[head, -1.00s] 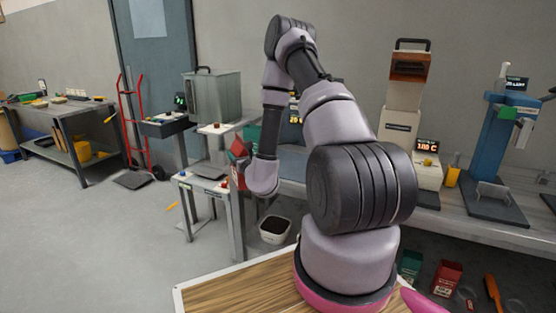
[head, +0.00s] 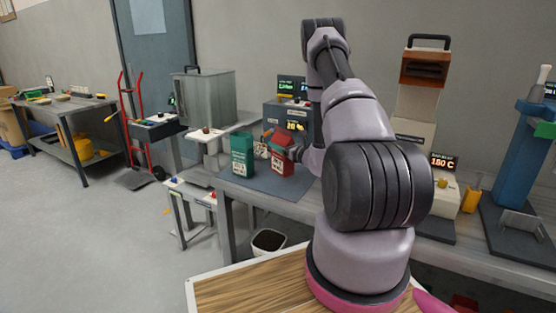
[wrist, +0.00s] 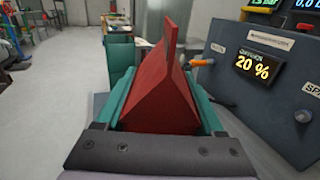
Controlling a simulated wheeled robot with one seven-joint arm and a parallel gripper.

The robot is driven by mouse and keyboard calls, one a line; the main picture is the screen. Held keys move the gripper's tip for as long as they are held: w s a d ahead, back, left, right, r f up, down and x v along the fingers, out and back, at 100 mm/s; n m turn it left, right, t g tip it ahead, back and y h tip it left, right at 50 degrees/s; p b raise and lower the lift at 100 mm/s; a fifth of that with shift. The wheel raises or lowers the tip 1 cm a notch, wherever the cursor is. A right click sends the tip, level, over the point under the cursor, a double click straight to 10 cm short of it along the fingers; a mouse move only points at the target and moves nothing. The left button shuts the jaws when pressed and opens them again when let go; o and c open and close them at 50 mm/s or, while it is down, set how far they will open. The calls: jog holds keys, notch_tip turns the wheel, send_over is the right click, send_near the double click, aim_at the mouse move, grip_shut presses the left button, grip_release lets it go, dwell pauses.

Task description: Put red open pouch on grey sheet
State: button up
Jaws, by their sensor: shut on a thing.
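The red open pouch (head: 282,162) is upright at the bench in the head view. It also fills the middle of the wrist view (wrist: 160,100), where its top narrows to a raised flap. My gripper (wrist: 162,85) is shut on it, with a teal finger on each side. The grey sheet (head: 262,187) lies on the bench top. The red pouch is over the sheet's right part; I cannot tell whether its base touches it. A green pouch (head: 242,155) stands on the sheet to the left, apart from the red one.
A dark control box (head: 289,122) with a "20 %" display stands close behind and to the right of the pouch; it also shows in the wrist view (wrist: 262,85). A grey tank (head: 204,97) stands farther left. A bin (head: 268,242) is on the floor below.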

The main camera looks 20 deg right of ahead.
aim_at(280, 155)
jog(key=shift+f, duration=2.5)
jog(key=o, duration=1)
jog(key=shift+f, duration=0.1)
jog(key=shift+s, duration=0.2)
jog(key=v, duration=1.1)
jog(key=shift+s, duration=0.3)
jog(key=shift+s+d, duration=0.1)
